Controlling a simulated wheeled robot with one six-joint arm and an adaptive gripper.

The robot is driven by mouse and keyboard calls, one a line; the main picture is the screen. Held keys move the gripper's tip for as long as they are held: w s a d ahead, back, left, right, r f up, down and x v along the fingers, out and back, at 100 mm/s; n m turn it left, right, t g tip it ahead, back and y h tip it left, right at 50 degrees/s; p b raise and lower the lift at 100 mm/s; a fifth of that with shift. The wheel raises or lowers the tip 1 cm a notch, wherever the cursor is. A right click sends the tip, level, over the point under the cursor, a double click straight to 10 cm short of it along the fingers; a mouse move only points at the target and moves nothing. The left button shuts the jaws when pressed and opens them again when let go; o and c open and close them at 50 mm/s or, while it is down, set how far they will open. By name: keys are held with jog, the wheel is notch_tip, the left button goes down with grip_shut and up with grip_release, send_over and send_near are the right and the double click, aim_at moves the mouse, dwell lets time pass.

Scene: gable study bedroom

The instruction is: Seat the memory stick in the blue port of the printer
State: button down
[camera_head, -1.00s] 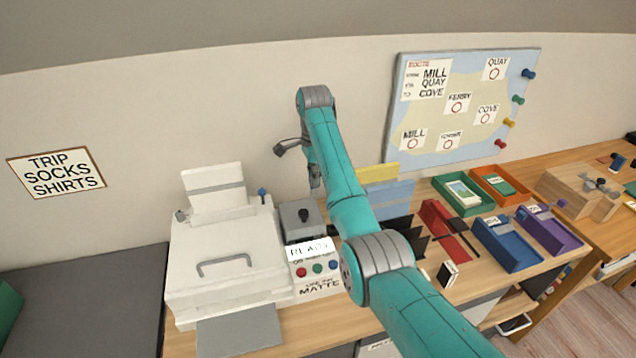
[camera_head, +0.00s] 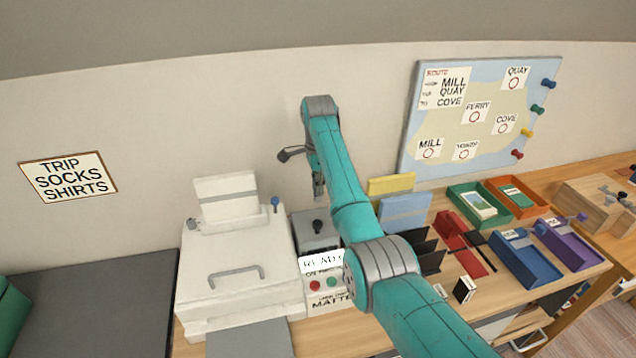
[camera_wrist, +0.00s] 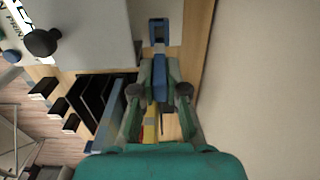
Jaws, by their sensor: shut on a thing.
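The white printer (camera_head: 240,275) stands on the desk left of my arm. My gripper (camera_head: 318,188) hangs above the back of the desk near the wall, mostly seen edge-on. In the wrist view my gripper (camera_wrist: 160,92) is shut on the slim blue memory stick (camera_wrist: 159,72), which points up the picture. Just beyond it is a blue square outline (camera_wrist: 158,22); I cannot tell whether it belongs to the stick or is a port. No port on the printer can be made out for certain in the head view.
A grey box with a black knob (camera_head: 317,228) stands right of the printer, behind the button panel (camera_head: 322,285). Black upright dividers (camera_head: 430,250) and coloured trays (camera_head: 525,262) lie to the right. The wall (camera_wrist: 260,90) is close beside my gripper.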

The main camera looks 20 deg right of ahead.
aim_at(318, 197)
jog(key=shift+f, duration=2.35)
jog(key=shift+f, duration=1.6)
jog(key=c, duration=1.1)
grip_release()
jog(key=shift+f, duration=0.1)
notch_tip(318, 197, up, 12)
jog(key=shift+r, duration=0.1)
